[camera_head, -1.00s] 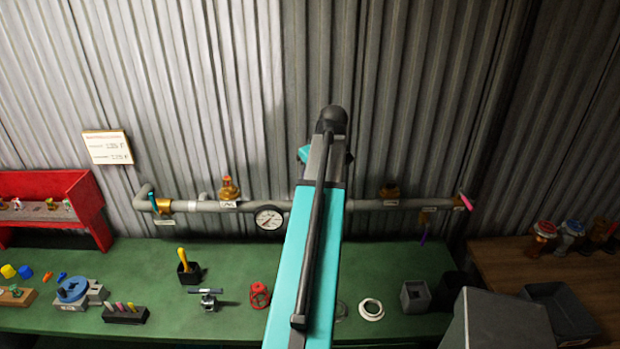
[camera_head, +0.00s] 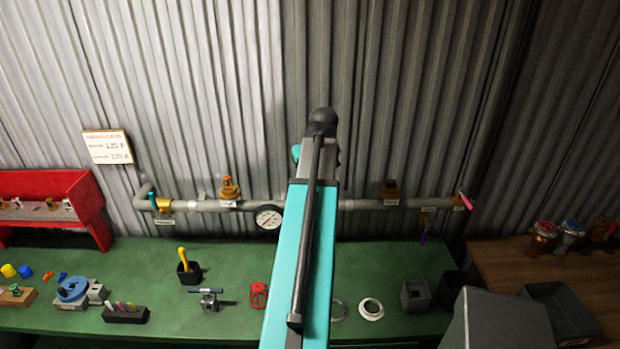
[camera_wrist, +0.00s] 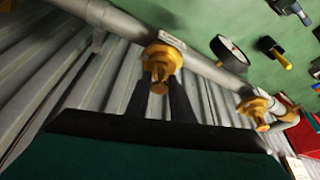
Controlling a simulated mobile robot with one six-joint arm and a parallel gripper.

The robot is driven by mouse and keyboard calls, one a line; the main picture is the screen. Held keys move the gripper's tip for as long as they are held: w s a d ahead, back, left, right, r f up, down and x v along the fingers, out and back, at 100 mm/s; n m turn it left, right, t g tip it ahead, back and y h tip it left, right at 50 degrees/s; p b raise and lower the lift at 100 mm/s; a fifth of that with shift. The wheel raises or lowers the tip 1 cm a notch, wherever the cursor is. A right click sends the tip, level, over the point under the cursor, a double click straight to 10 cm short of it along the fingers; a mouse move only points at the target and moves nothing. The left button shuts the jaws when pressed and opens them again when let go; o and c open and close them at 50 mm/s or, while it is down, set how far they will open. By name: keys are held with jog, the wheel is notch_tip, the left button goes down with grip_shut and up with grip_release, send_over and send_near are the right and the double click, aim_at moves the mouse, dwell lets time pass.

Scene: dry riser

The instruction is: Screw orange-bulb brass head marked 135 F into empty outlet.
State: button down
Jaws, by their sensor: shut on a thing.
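In the wrist view, my gripper (camera_wrist: 160,84) is shut on a brass head (camera_wrist: 161,60), its fingers on either side of the piece. The head is up against the grey pipe (camera_wrist: 205,62) at a white label; I cannot tell whether its thread is engaged. Its marking is not readable and its bulb colour is not clear. In the head view, my arm hides the gripper and this part of the pipe. Another brass head (camera_head: 228,188) stands on the pipe left of the gauge; it also shows in the wrist view (camera_wrist: 258,108). A brass fitting (camera_head: 390,192) is farther right.
A pressure gauge (camera_head: 268,217) hangs on the pipe beside my arm. A wall sign (camera_head: 107,147) is upper left. The green bench (camera_head: 235,262) below holds small tools and fittings. Corrugated wall lies close behind the pipe.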

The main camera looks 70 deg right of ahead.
jog(key=shift+a+f+m+g+h, duration=0.1)
jog(key=shift+m+g+h, duration=0.35)
jog(key=shift+m, duration=1.35)
jog(key=shift+m+g, duration=0.25)
jog(key=shift+m, duration=0.05)
jog(key=shift+f+m+g, duration=0.1)
jog(key=shift+m+g, duration=0.9)
jog(key=shift+m, duration=1.5)
jog(key=c, duration=1.5)
grip_release()
jog(key=shift+n, duration=0.3)
